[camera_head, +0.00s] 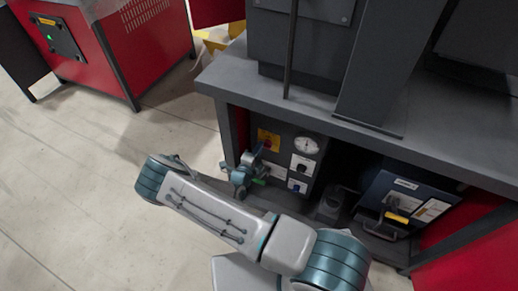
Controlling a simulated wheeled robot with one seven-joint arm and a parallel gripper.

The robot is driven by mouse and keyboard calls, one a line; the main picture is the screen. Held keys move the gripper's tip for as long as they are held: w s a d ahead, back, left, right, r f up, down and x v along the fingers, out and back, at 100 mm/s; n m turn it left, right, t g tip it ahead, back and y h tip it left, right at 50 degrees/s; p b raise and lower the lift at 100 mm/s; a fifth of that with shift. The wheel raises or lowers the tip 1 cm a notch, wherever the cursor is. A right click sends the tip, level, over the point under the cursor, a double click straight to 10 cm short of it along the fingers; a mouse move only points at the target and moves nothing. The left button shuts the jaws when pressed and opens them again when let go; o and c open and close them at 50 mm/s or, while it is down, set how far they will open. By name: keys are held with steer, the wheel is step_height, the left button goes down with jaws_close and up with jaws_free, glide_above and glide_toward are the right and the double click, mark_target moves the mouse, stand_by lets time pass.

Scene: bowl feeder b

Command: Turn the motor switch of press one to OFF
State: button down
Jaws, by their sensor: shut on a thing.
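A dark control panel (285,161) stands under the grey press table. At its upper left is a yellow plate (268,135) with a red rotary knob (267,143). Two white plates with small switches, an upper one (302,166) and a lower one (297,186), sit to the right and lower down. Labels are too small to read, so I cannot tell which is marked as the motor switch. My gripper (258,152) reaches up to the yellow plate from the lower left and is shut at the red knob, partly covering it. The exact finger contact and the knob's angle are unclear.
A round gauge (307,146) is at the panel's upper right. The grey table top (320,108) overhangs the panel. A blue box with a handle (408,195) stands to the right under it. A red cabinet (140,45) is at upper left. The floor at left is clear.

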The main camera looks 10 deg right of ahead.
steer(key=shift+s+f, duration=0.1)
steer(key=c, duration=1.4)
jaws_free()
steer(key=shift+c, duration=0.2)
steer(key=p+v, duration=0.1)
steer(key=v, duration=1.2)
steer(key=shift+s+a+p, duration=0.3)
steer(key=shift+p, duration=0.1)
